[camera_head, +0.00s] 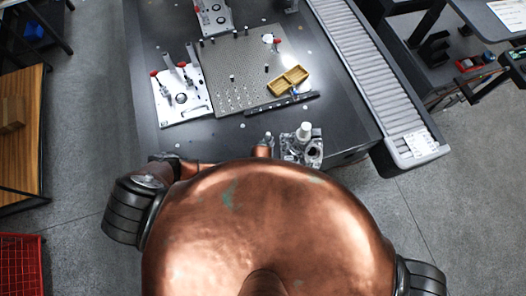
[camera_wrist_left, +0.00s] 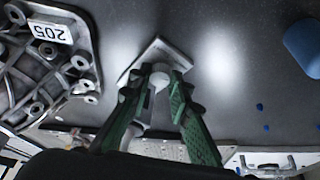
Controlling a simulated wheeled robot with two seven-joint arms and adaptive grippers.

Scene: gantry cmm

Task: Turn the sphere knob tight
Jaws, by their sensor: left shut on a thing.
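The sphere knob (camera_wrist_left: 159,80) shows as a small pale ball between my left fingertips in the left wrist view. It stands over a bright square metal plate (camera_wrist_left: 152,54) on the dark table. My left gripper (camera_wrist_left: 160,97) has green-padded fingers, one on each side of the knob, and is shut on it. The fingers hide part of the knob, so how tight it sits cannot be told. In the head view my copper body covers most of the left arm, and the gripper is not clearly seen there. My right gripper is in neither view.
A metal casting marked 205 (camera_wrist_left: 45,58) lies close beside the knob; it also shows in the head view (camera_head: 314,152). A blue object (camera_wrist_left: 303,46) lies opposite. Farther back are a perforated plate (camera_head: 235,62), a yellow tray (camera_head: 280,88), a clamp fixture (camera_head: 183,112) and a roller conveyor (camera_head: 360,60).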

